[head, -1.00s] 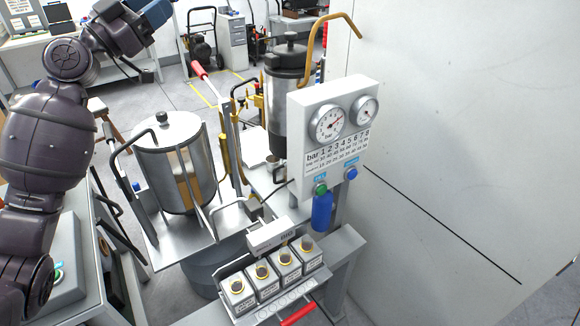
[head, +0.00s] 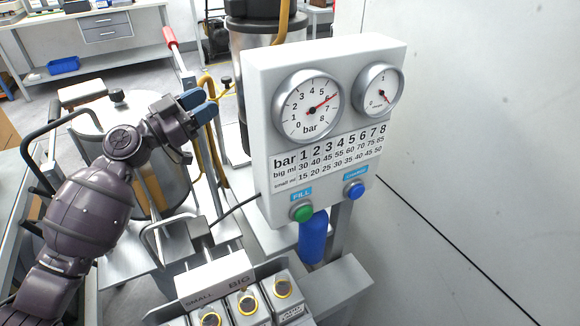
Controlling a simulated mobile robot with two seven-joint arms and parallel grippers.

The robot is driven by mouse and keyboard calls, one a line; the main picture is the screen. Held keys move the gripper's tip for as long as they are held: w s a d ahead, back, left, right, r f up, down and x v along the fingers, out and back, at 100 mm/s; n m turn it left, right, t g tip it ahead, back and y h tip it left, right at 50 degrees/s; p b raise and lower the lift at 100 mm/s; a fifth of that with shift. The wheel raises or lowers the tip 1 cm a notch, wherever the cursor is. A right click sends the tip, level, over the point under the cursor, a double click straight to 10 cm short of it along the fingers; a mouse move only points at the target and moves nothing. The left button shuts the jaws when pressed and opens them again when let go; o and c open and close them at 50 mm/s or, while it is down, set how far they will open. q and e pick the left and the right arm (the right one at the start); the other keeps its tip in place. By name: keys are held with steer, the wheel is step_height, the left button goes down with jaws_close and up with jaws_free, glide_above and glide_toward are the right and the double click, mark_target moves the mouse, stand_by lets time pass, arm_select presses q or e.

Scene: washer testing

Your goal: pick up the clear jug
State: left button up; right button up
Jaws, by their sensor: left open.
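I cannot make out a clear jug in the head view. My left gripper (head: 200,105) has blue fingertips and is open and empty. It is in front of the steel tank (head: 165,190) with the lid, left of the white gauge panel (head: 330,150). My left arm covers part of the tank and its lid. My right gripper is not in view.
The gauge panel has two dials, a green button (head: 302,212) and a blue button (head: 354,189). A blue cylinder (head: 313,238) hangs below it. Several yellow-ringed units (head: 247,304) stand at the bottom. A plain wall (head: 480,130) closes the right side.

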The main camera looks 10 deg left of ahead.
arm_select(q)
step_height(320, 180, down, 27)
steer(key=n+g+y+b, duration=0.2)
steer(key=n+b, duration=0.1)
steer(key=b, duration=0.4)
steer(key=x, duration=0.5)
steer(key=shift+s+d+f, duration=0.1)
steer(key=shift+d+f, duration=0.05)
steer(key=shift+f, duration=0.25)
steer(key=shift+f+b+x, duration=0.2)
steer(key=shift+b+x, duration=0.1)
steer(key=shift+x, duration=2.75)
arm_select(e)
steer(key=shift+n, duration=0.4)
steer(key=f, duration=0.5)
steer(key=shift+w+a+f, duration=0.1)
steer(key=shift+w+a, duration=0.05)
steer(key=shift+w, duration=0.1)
arm_select(q)
jaws_close()
